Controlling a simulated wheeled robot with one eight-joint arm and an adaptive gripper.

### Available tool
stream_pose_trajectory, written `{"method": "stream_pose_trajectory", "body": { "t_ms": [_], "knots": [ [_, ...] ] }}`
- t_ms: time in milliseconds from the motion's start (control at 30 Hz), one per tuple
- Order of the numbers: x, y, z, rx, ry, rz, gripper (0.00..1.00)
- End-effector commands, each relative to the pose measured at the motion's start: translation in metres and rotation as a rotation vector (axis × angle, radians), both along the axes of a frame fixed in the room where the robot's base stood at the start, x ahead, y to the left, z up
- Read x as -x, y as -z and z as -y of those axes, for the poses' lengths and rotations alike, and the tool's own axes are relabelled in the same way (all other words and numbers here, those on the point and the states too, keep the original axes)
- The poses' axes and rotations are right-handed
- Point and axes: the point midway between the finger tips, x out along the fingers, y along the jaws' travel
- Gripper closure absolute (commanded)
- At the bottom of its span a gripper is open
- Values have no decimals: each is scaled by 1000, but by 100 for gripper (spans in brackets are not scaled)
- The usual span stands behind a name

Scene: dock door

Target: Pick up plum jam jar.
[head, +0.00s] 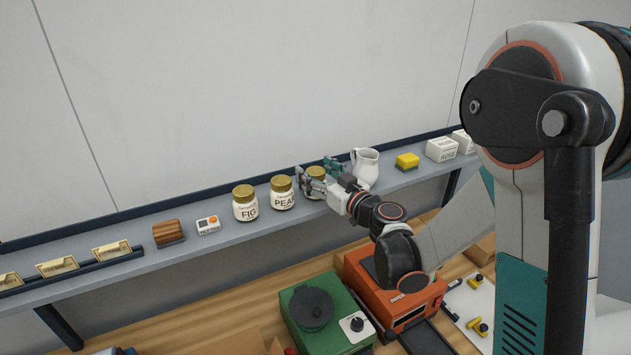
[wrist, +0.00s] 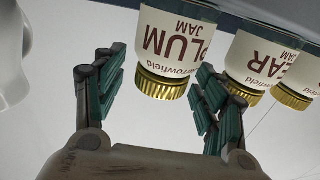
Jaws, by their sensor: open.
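The plum jam jar (wrist: 175,48) has a white label reading PLUM JAM and a gold lid; it appears upside down in the wrist view. In the head view the jar (head: 316,174) stands on the shelf, partly hidden behind my gripper, with its gold lid showing. My gripper (wrist: 162,85) is open and empty, its teal-padded fingers to either side of the jar's lid in the wrist view. In the head view my gripper (head: 320,178) is at the jar; whether the fingers touch it I cannot tell.
A pear jar (head: 282,193) stands close left of the plum jar, then a fig jar (head: 245,204). The grey shelf (head: 190,248) has a raised back edge. Green and orange machines (head: 395,310) sit below.

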Motion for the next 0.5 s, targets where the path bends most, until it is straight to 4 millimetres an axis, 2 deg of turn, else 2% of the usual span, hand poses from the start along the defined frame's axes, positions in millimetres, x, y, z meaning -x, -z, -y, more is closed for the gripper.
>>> {"method": "stream_pose_trajectory", "body": {
  "t_ms": [267, 500],
  "knots": [
    [-5, 0, -3, 0, 0, 0, 35],
    [-5, 0, -3, 0, 0, 0, 89]
  ]
}}
